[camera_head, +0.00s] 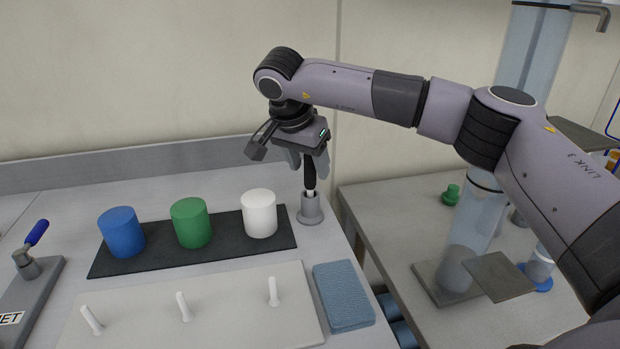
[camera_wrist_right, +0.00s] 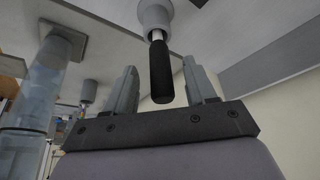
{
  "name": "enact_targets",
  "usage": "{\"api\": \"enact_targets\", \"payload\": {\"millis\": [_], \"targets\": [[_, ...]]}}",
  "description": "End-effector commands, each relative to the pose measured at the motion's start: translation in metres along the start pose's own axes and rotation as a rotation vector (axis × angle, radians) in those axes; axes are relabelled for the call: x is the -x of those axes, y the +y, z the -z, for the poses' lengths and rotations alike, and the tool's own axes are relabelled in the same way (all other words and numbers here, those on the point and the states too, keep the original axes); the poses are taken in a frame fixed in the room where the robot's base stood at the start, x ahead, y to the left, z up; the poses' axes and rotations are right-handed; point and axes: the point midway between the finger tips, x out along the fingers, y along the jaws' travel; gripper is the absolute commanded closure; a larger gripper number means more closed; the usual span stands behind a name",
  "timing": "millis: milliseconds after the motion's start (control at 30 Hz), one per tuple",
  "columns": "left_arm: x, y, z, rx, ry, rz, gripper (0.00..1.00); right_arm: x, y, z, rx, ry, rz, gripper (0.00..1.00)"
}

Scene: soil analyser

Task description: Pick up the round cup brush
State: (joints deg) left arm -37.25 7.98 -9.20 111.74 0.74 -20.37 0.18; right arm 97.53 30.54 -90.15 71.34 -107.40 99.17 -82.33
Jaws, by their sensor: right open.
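The round cup brush shows as a black handle (camera_head: 310,174) standing upright in a grey holder (camera_head: 310,208) at the right end of the bench. Its head is hidden inside the holder. My right gripper (camera_head: 308,165) is above the holder, at the top of the handle, with its jaws open. In the right wrist view the black handle (camera_wrist_right: 161,72) lies between the two separated fingers (camera_wrist_right: 163,88), with a visible gap on each side. The grey holder (camera_wrist_right: 155,16) is beyond it. My left gripper is not in view.
Blue (camera_head: 121,232), green (camera_head: 191,223) and white (camera_head: 259,213) cups stand on a black mat (camera_head: 165,264) left of the holder. A white board with pegs (camera_head: 240,318) and a blue sponge (camera_head: 342,295) lie in front. A lower table with a clear column (camera_head: 470,235) stands right.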

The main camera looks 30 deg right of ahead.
Motion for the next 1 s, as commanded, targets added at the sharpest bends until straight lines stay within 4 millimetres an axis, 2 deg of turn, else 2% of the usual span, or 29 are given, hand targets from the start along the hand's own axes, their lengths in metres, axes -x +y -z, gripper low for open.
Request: {"api": "enact_targets", "payload": {"millis": [100,200,467,500,667,1000], "targets": [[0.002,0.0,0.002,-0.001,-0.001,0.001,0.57,-0.019,0.0,0.003,0.0,-0.001,-0.003,0.44],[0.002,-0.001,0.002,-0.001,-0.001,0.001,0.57,-0.03,0.0,0.003,0.001,-0.001,-0.003,0.44],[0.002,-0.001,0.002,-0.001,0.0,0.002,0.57,-0.034,0.0,0.003,0.0,0.0,0.0,0.44],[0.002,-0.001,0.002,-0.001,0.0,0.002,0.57,-0.034,0.0,0.003,0.0,0.0,0.0,0.48],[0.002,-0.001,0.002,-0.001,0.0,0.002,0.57,-0.034,0.0,0.003,0.0,0.0,0.0,1.0],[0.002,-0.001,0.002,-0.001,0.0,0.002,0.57,-0.032,0.0,0.004,0.0,0.001,0.001,1.0]]}}
